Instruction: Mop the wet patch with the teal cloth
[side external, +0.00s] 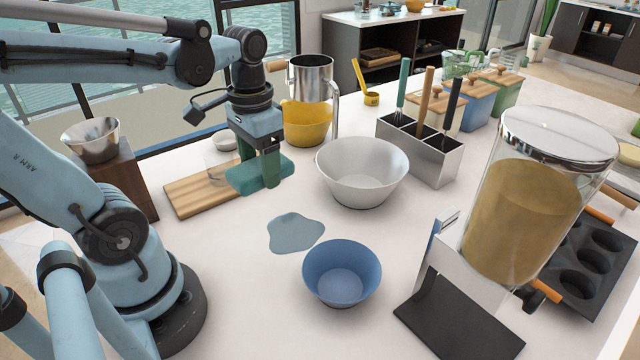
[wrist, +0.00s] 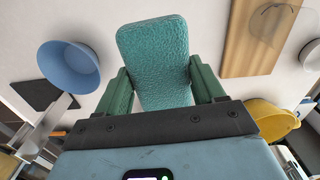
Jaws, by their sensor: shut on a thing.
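The teal cloth (side external: 258,172) is a thick textured pad held in my gripper (side external: 272,168), by the right end of the wooden board in the side view. In the wrist view the cloth (wrist: 155,62) sits between the two green fingers of my gripper (wrist: 158,90), which are shut on it. The wet patch (side external: 296,233) is a flat grey-blue puddle on the white counter, in front of the cloth and to its right. The cloth is apart from the patch. I cannot tell whether the cloth touches the board or counter below it.
A blue bowl (side external: 342,272) stands just in front of the patch, and a white bowl (side external: 362,170) behind it to the right. The wooden board (side external: 190,196) lies left of the cloth. A yellow bowl (side external: 307,124) and metal pitcher stand behind. A dispenser (side external: 525,200) is at right.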

